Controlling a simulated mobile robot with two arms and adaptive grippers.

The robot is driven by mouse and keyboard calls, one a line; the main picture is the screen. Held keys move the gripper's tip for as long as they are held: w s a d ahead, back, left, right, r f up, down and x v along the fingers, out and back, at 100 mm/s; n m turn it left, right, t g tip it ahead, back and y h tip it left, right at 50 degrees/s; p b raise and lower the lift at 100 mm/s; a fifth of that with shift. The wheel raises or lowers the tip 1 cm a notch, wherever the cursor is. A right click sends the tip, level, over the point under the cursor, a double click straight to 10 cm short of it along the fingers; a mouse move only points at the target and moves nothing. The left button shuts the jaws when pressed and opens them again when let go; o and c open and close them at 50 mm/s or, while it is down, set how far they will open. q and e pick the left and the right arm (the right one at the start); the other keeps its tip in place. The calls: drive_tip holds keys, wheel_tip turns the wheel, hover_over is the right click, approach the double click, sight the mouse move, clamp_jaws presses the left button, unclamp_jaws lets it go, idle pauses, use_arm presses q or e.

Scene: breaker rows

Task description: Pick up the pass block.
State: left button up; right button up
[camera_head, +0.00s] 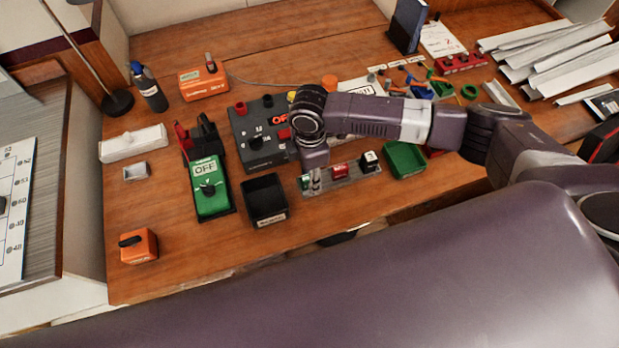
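A grey metal rack (345,184) near the table's front edge bears small blocks. A green block (305,182) is at its left end, a red block (340,171) in the middle and a dark block with a white top (370,160) at the right. No label on them is readable, so I cannot tell by text which is the pass block. My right gripper (315,186) points down at the rack's left end, close beside the green block. It partly hides that end, and its finger gap is not clear. My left gripper is not in view.
A black open bin (265,202) stands just left of the rack, and a green tray (404,160) just right. A green OFF switch unit (208,190) and a dark control box (254,146) stand left and behind. Bare wood lies around the orange box (138,246).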

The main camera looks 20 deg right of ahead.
drive_tip(key=shift+f, duration=0.1)
clamp_jaws()
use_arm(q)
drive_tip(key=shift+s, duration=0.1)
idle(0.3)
